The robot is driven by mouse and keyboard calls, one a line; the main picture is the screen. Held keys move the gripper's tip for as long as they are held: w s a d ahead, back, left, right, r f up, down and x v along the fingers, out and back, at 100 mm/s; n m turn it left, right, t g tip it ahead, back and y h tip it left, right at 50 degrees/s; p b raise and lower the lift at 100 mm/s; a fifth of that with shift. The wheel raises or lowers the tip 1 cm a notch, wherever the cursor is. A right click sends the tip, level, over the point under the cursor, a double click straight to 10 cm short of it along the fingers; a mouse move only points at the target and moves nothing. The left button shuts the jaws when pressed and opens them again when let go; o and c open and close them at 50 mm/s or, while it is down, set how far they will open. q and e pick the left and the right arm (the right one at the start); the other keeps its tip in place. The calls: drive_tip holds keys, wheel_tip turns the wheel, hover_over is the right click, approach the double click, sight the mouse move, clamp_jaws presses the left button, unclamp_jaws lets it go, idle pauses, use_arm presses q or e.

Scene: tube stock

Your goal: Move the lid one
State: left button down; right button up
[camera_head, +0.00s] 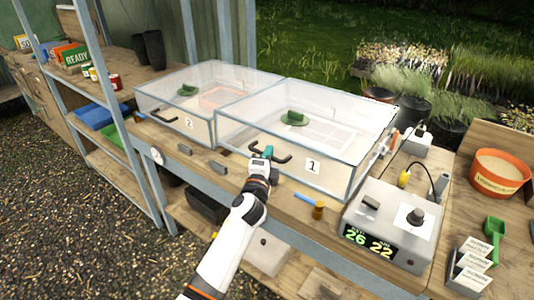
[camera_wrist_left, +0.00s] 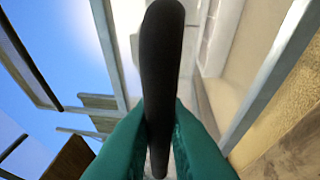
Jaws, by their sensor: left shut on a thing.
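The clear lid marked 1 (camera_head: 328,105) covers the right-hand clear box, whose front carries the white label "1" (camera_head: 312,166). A dark bar handle (camera_head: 284,158) sticks out at its front. My left gripper (camera_head: 267,154), with teal fingers, reaches in from below and is shut on the left part of that handle. In the left wrist view the teal fingers (camera_wrist_left: 158,125) press on both sides of the black handle (camera_wrist_left: 163,50). The lid looks down on its box. My right gripper is not in view.
A second clear box marked 2 (camera_head: 190,124) adjoins on the left. A blue stick (camera_head: 303,198) and a small brown bottle (camera_head: 318,211) lie near the bench's front edge. An orange pot (camera_head: 497,172) stands far right.

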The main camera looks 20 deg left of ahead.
use_arm(q)
wheel_tip(320, 180, up, 8)
drive_tip(key=w+p, duration=0.2)
drive_tip(key=p, duration=0.5)
wheel_tip(320, 180, up, 13)
drive_tip(key=p, duration=0.7)
hover_over(272, 128)
drive_tip(key=d, duration=0.4)
drive_tip(key=w+d+r, duration=0.2)
drive_tip(key=w+r, duration=0.5)
drive_tip(key=shift+d+r+g, duration=0.15)
drive_tip(key=shift+r+g, duration=0.05)
drive_tip(key=shift+g, duration=0.1)
drive_tip(key=c, duration=1.5)
unclamp_jaws()
drive_tip(key=shift+o, duration=0.2)
